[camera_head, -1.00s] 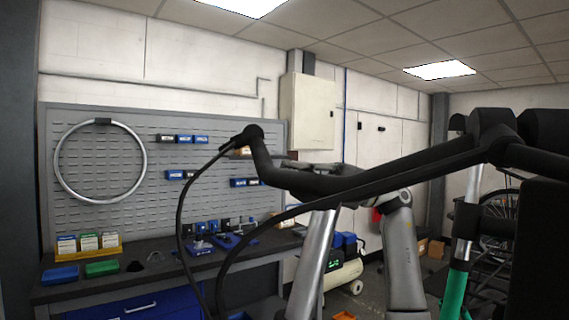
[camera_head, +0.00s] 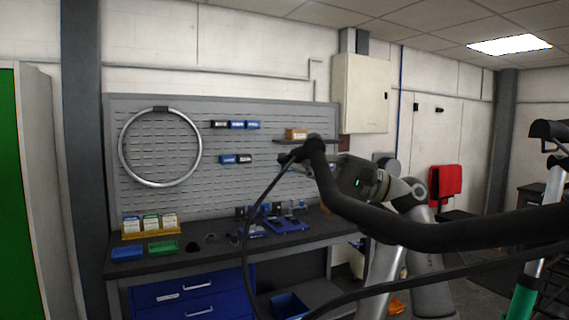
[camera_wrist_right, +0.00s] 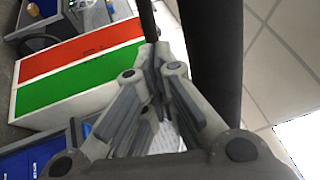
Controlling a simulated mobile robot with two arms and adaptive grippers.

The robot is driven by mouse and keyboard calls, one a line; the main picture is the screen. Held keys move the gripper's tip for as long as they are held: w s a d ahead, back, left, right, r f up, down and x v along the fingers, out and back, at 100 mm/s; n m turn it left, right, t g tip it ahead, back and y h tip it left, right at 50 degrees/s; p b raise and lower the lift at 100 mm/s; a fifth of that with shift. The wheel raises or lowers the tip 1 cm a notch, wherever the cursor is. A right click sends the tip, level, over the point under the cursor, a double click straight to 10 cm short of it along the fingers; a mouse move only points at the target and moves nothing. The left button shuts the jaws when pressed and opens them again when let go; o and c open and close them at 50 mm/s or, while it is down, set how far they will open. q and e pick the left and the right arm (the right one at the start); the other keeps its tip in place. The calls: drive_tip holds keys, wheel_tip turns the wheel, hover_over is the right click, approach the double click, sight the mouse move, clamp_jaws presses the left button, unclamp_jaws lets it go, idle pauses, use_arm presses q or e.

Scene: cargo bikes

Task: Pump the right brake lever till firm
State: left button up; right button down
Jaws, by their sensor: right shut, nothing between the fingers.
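The black handlebar (camera_head: 430,228) comes in from the right in the head view, and its end (camera_head: 314,152) rises near the middle. Thin black cables hang from that end. I cannot clearly tell the brake lever from the cables. My right gripper's dark body (camera_head: 355,178) is just behind the bar, its fingers mostly hidden there. In the right wrist view its fingers (camera_wrist_right: 155,58) are shut and empty. A thick black bar (camera_wrist_right: 215,60) runs beside them on the right, and a thin black rod (camera_wrist_right: 148,18) passes just beyond the tips. My left gripper is out of view.
A workbench (camera_head: 200,262) with a pegboard (camera_head: 220,180) stands behind on the left, carrying small bins and tools. A wheel rim (camera_head: 125,160) hangs on the board. A green-and-red panel (camera_wrist_right: 75,90) shows in the wrist view. A green bike tube (camera_head: 522,300) is at lower right.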

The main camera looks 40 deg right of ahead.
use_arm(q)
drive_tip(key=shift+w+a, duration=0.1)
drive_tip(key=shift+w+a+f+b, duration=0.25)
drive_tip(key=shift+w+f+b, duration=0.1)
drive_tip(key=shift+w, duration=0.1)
use_arm(e)
drive_tip(key=g+y, duration=0.1)
drive_tip(key=w+a+f+n+g+y, duration=0.1)
drive_tip(key=g, duration=0.1)
drive_tip(key=w+a+g+y, duration=0.1)
drive_tip(key=y, duration=0.1)
drive_tip(key=shift+a+f+n, duration=0.25)
drive_tip(key=shift+n, duration=0.05)
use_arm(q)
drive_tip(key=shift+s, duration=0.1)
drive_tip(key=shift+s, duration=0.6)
use_arm(e)
drive_tip(key=v, duration=1.1)
drive_tip(key=shift+d, duration=0.45)
drive_tip(key=shift+r, duration=0.15)
